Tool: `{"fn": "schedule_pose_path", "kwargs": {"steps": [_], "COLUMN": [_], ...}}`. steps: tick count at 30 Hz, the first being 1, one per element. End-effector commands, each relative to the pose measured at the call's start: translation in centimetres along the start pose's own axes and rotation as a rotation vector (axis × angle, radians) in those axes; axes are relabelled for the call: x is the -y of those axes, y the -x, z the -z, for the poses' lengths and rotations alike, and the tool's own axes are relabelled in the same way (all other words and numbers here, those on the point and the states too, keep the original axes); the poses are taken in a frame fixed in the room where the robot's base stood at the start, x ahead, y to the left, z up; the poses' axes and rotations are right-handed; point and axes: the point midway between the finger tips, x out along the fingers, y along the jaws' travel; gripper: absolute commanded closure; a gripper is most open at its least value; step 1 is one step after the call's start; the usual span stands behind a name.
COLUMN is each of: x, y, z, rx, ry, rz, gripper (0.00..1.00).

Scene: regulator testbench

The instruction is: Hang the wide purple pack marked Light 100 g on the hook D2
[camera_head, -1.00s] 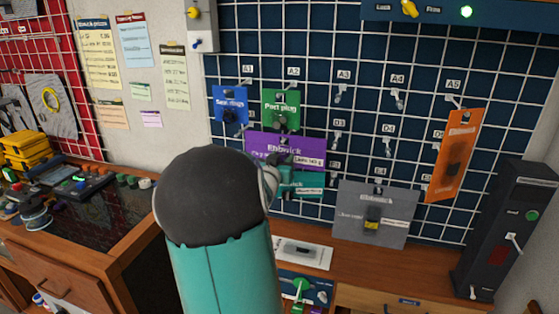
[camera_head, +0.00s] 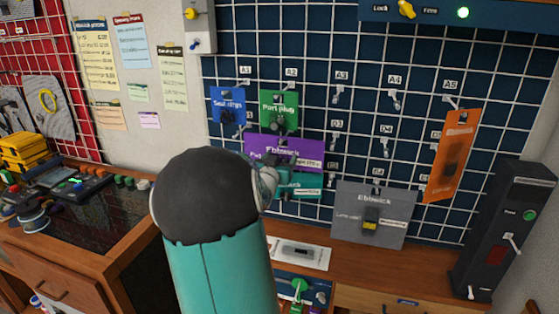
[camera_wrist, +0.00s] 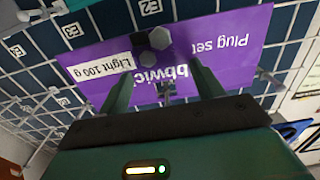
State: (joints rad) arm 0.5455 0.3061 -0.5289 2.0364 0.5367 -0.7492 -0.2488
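The wide purple pack (camera_head: 292,147) is at the wall grid below the green Port plug pack in the head view. In the wrist view it shows upside down (camera_wrist: 225,45), with its white Light 100 g label (camera_wrist: 112,66) and dark plug parts. A small metal hook (camera_wrist: 165,90) shows at the middle of its top edge, where D2 lies by the neighbouring labels; the D2 label is hidden. The pack appears to hang there, though its hole is unclear. My gripper (camera_wrist: 162,75) has its fingers apart on either side of this hook, near the pack. My arm hides part of the pack in the head view.
A teal pack (camera_head: 300,187) hangs just below the purple one. A green pack (camera_head: 279,110) and a blue pack (camera_head: 228,105) hang above. A grey pack (camera_head: 373,215) and an orange pack (camera_head: 452,155) are to the right. Hooks A3 and A4 are bare.

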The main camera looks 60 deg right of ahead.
Motion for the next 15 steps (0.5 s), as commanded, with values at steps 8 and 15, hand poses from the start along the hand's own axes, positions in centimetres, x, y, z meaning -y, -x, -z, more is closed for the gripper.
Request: {"fn": "schedule_pose_path", "kwargs": {"steps": [8, 15], "x": [0.0, 0.1], "y": [0.2, 3.1], "z": [0.0, 0.0], "rx": [0.001, 0.001], "ry": [0.0, -0.003], "rz": [0.0, 0.003], "gripper": [0.34, 0.34]}}
